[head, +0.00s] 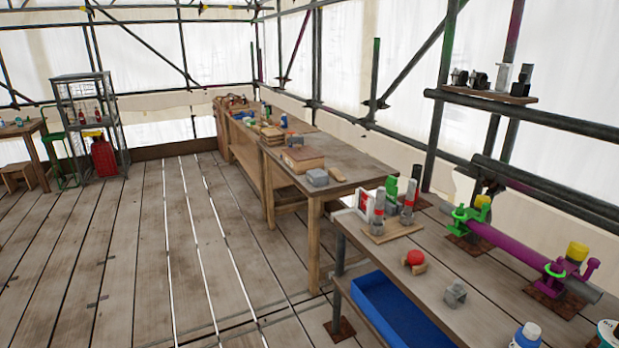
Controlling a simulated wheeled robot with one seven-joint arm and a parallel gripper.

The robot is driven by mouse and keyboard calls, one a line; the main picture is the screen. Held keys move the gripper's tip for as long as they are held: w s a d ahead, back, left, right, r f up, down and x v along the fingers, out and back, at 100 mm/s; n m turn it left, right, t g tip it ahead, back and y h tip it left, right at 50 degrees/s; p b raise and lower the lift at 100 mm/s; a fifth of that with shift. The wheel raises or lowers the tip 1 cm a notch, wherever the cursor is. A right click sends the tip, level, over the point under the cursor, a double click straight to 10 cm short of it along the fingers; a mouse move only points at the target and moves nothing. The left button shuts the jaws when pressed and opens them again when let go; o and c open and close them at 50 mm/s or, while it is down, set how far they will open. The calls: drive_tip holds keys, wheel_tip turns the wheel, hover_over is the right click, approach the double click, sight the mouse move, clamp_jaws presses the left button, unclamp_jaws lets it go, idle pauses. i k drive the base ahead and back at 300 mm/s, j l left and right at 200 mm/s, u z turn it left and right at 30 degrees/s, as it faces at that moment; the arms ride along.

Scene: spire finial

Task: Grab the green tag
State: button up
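A small bright green piece (391,188) stands upright on the near bench, towards its back edge. It may be the green tag, but it is too small to tell its shape. It is behind a wooden board (393,230) holding two grey upright pieces with red bands (379,212), which partly hide it. A white and red card-like tag (364,203) stands at the left of these. My gripper is not in view.
The near bench (440,268) also carries a red-topped piece (414,260), a grey block (455,293) and a blue-capped bottle (527,336). A blue bin (395,312) is below. The plank floor (150,250) at left is clear.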

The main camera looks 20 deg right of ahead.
sight(392, 183)
drive_tip(key=i+j, duration=0.15)
drive_tip(key=i, duration=0.55)
drive_tip(key=i+j, duration=0.2)
drive_tip(key=i, duration=0.45)
drive_tip(key=i+j+u, duration=0.1)
drive_tip(key=i, duration=0.6)
drive_tip(key=i+l+z, duration=0.15)
drive_tip(key=i+z, duration=0.65)
drive_tip(key=z, duration=0.15)
drive_tip(key=i+j+z, duration=0.1)
drive_tip(key=i+z, duration=0.35)
drive_tip(key=i+j+z, duration=0.3)
drive_tip(key=z, duration=0.15)
